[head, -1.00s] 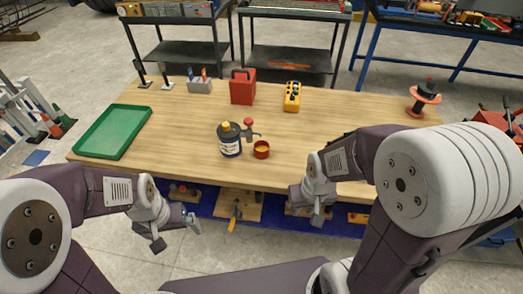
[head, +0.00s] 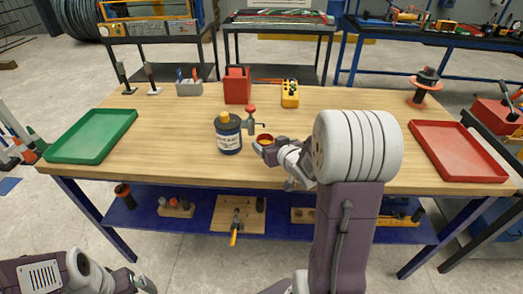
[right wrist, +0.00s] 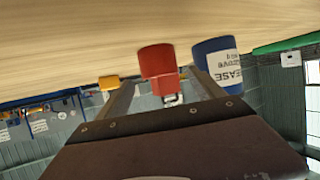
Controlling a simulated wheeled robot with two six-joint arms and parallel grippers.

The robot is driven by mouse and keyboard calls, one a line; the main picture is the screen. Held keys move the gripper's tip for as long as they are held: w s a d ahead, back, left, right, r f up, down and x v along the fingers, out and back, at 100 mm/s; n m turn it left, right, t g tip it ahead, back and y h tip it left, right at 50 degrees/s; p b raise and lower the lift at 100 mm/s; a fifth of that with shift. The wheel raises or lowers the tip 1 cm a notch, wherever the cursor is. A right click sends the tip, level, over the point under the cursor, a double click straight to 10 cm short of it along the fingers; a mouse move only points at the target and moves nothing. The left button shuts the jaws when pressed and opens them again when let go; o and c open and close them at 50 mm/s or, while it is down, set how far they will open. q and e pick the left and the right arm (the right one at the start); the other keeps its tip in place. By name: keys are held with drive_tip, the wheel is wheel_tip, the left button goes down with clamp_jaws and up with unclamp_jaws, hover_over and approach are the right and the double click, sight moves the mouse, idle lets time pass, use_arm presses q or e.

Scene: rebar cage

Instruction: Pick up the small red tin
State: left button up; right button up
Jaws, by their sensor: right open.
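The small red tin (head: 265,139), with a yellow-orange inside, stands on the wooden table, partly hidden by my right gripper (head: 269,147). In the right wrist view, which is upside down, the red tin (right wrist: 157,61) shows at the far end of the gap between the two fingers of my right gripper (right wrist: 163,78). That gripper is open; I cannot tell whether a finger touches the tin. My left arm is low at the bottom left of the head view, away from the table, with its gripper mostly out of frame.
A dark blue labelled can (head: 228,136) stands close left of the tin; it also shows in the wrist view (right wrist: 214,62). A red box (head: 237,86) and a yellow box (head: 290,95) stand behind. A green tray (head: 92,136) lies left, a red tray (head: 457,151) right.

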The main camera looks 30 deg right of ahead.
sight(262, 137)
drive_tip(key=shift+x, duration=0.85)
drive_tip(key=shift+w+d+f, duration=0.1)
drive_tip(key=shift+w+f, duration=0.15)
drive_tip(key=shift+w, duration=0.15)
drive_tip(key=x, duration=0.5)
drive_tip(key=shift+w+r+b, duration=0.1)
drive_tip(key=shift+w+b, duration=0.05)
drive_tip(key=shift+b, duration=0.25)
drive_tip(key=shift+r, duration=0.15)
drive_tip(key=shift+c, duration=0.3)
drive_tip(key=c, duration=1.5)
